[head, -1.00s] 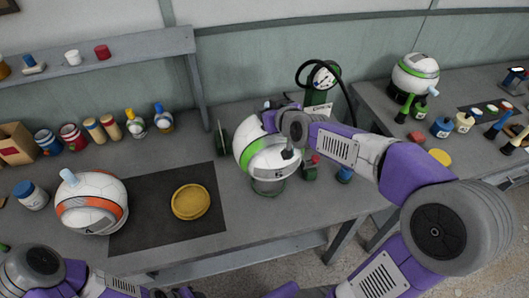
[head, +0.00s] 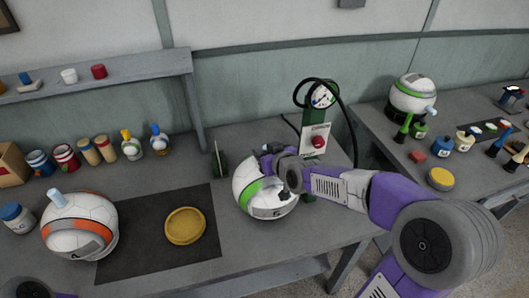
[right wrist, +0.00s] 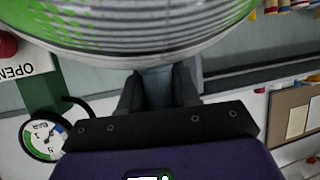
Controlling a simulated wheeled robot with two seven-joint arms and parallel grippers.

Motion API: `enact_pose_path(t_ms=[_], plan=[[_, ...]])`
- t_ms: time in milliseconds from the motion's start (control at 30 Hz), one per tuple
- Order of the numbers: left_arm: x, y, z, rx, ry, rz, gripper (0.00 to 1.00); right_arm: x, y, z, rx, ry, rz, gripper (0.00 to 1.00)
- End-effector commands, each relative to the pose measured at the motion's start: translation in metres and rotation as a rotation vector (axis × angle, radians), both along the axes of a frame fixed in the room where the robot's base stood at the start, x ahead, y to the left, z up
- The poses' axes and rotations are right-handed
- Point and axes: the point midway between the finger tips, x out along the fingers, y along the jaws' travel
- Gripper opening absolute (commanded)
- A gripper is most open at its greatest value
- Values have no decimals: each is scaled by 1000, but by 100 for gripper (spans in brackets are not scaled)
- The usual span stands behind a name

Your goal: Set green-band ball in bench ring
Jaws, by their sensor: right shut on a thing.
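The green-band ball (head: 252,196), white with a green band, is at the middle of the bench in the head view. My right gripper (head: 268,164) is at its upper right side. In the right wrist view the ball (right wrist: 130,35) fills the top, and the fingers (right wrist: 157,90) are shut on a grey peg that joins it. The grey bench ring is not visible now; the ball covers the spot where it showed, and I cannot tell whether they touch.
An orange-band ball (head: 80,222) sits at the left beside a dark mat (head: 140,255) with a yellow dish (head: 185,226). A green pump post with a gauge (head: 321,97) stands just behind the ball. Another green-band ball (head: 413,95) rests on the right bench.

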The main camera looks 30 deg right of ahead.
Motion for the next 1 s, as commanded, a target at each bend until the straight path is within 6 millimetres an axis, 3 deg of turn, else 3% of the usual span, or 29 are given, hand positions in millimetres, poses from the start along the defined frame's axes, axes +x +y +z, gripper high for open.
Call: enact_pose_path(t_ms=[33,67,200,633,1000], plan=[[0,0,-3,0,0,0,43,0,0,-1,-1,-5,0,0],[0,0,-2,0,0,0,43,0,0,-2,0,0,0,34],[0,0,-2,0,0,0,43,0,0,-1,0,0,0,56],[0,0,6,0,0,0,43,0,0,6,0,0,0,57],[0,0,11,0,0,0,43,-60,1,33,0,-5,0,57]])
